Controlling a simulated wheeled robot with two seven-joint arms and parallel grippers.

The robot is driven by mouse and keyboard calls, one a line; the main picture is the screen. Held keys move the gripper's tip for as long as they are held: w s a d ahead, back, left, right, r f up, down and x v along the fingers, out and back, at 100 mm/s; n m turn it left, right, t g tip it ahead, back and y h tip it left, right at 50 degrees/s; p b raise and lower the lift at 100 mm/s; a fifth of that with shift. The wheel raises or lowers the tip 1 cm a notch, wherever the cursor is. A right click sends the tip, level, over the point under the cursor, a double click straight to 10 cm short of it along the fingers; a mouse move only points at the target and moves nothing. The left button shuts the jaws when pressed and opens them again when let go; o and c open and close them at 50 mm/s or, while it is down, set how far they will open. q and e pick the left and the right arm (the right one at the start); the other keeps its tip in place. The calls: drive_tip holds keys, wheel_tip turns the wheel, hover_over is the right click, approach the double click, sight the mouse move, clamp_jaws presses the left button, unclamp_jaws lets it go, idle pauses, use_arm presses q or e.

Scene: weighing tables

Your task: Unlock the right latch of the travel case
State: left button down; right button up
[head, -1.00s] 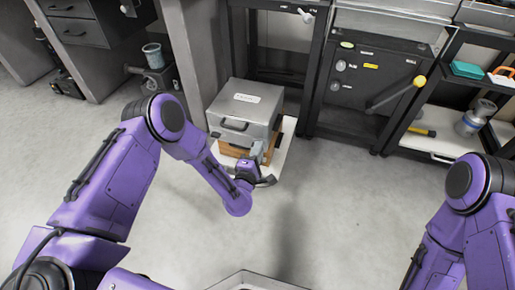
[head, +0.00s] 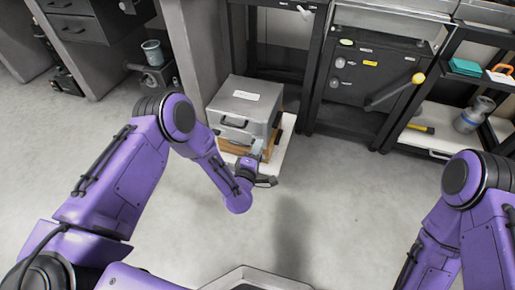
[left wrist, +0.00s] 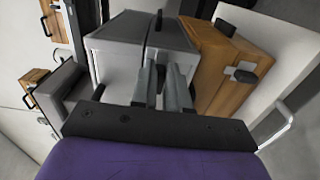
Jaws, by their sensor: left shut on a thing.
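The grey travel case (head: 245,97) sits flat and closed on a wooden box, with its dark handle (head: 236,122) on the front. My left gripper (head: 257,153) is at the right part of the case's front. In the left wrist view, the case (left wrist: 120,55) shows with its lid seam running toward my left gripper's fingers (left wrist: 161,72). The fingers are close together and shut at the seam, on what seems to be the right latch; the fingers hide it. A dark part, likely the handle, stands out farther along the seam. My right gripper is out of view.
The wooden box (left wrist: 205,65) under the case has a dark catch (left wrist: 240,74) close to my left fingers. Both rest on a white surface (head: 284,148). Dark shelving with a yellow-knobbed lever (head: 418,78) stands to the right. The floor in front is clear.

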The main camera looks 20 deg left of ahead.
use_arm(q)
drive_tip(key=c, duration=1.1)
unclamp_jaws()
drive_tip(key=s+p, duration=0.1)
drive_tip(key=s, duration=0.4)
drive_tip(key=s+p, duration=0.2)
drive_tip(key=s, duration=0.3)
drive_tip(key=shift+s+a, duration=0.2)
drive_tip(key=shift+s, duration=0.1)
